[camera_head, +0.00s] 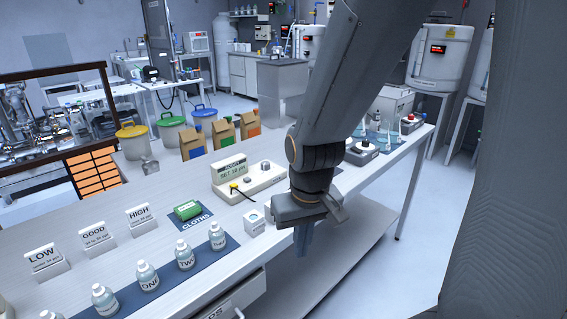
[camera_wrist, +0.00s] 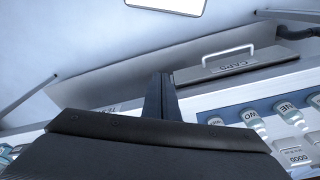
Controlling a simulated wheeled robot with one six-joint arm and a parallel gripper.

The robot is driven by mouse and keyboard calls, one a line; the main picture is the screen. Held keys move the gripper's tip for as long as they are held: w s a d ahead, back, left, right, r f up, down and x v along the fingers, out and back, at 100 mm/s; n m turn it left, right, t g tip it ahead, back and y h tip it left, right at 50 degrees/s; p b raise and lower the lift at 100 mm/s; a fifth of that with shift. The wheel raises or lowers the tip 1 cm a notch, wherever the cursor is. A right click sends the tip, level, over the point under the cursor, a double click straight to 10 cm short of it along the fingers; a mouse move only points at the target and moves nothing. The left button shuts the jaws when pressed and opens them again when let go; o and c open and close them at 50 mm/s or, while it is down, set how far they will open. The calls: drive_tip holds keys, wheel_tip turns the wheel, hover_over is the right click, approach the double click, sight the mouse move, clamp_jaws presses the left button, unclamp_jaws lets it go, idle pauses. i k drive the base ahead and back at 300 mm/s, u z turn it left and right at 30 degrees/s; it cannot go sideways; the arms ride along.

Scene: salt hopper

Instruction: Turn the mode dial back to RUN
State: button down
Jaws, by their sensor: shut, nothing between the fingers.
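No dial marked RUN can be made out in either view, so I cannot tell where the mode dial is. My gripper (camera_head: 302,242) hangs pointing down at the front edge of the bench, right of the bottles. Its fingers are shut with nothing between them. In the wrist view the shut fingers (camera_wrist: 161,97) stand in front of the bench's front side. A beige meter (camera_head: 245,180) with a small display and a round grey knob on top sits on the bench behind and left of my gripper.
Several labelled bottles (camera_head: 184,254) stand on a blue mat, with a green cloths pack (camera_head: 187,210) behind. A drawer marked CAPS (camera_wrist: 230,64) has a handle. More devices (camera_head: 365,150) stand along the bench (camera_head: 385,190). White tanks (camera_head: 440,60) stand at the back right. The right floor is clear.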

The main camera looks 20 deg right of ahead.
sight(265, 165)
drive_tip(key=z, duration=0.1)
drive_tip(key=k, duration=0.6)
drive_tip(key=z, duration=0.35)
drive_tip(key=i, duration=1.15)
drive_tip(key=u, duration=0.55)
